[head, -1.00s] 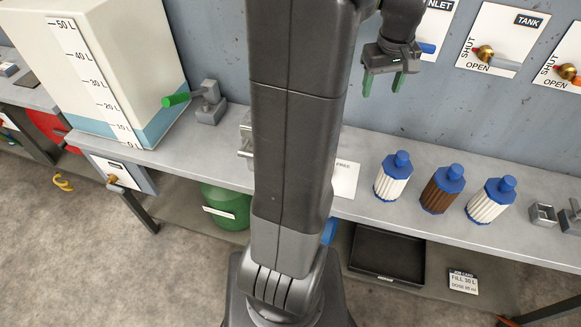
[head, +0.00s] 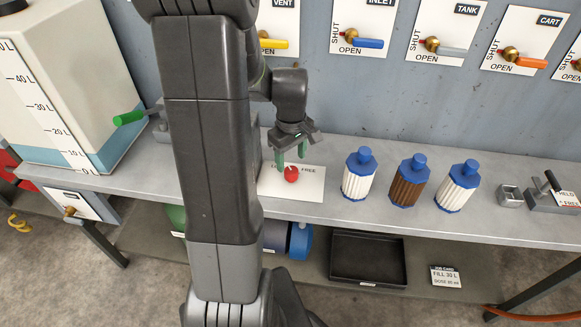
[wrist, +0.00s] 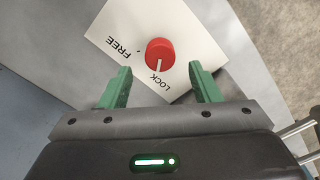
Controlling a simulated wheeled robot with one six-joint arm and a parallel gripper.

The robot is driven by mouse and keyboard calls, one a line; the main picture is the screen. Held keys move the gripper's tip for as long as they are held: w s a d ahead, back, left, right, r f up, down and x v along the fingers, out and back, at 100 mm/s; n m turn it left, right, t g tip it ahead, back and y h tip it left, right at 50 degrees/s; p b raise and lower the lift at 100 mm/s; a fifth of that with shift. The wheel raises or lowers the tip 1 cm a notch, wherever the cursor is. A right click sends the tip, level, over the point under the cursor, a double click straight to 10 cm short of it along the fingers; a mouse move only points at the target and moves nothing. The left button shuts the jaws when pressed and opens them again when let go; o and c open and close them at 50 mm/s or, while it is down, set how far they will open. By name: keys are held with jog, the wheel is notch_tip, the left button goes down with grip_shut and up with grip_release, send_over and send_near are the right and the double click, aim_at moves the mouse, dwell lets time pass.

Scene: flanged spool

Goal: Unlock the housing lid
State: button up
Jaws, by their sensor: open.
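A round red knob (head: 291,173) sits on a white plate (head: 310,187) on the bench. The plate reads LOCK and FREE. In the wrist view the red knob (wrist: 160,50) has a white mark pointing to the word LOCK on the white plate (wrist: 112,22). My gripper (head: 291,154) is open just above the knob. In the wrist view its green fingers (wrist: 160,78) stand apart, with the knob ahead of the gap between them and nothing held. The housing lid is not clearly seen; my arm covers the bench left of the plate.
Three blue-capped cartridges, two white and one brown (head: 411,182), stand right of the plate. A measuring tank (head: 60,100) is at left. Valve plates with coloured levers, such as the blue lever (head: 368,43), line the wall. A black tray (head: 368,258) lies below.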

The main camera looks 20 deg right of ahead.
aim_at(292, 170)
jog(key=shift+f, duration=2.05)
jog(key=shift+c, duration=0.5)
jog(key=c, duration=0.9)
jog(key=shift+m, duration=0.4)
jog(key=m, duration=0.6)
jog(key=shift+b, duration=0.4)
jog(key=m, duration=0.7)
jog(key=shift+m, duration=0.3)
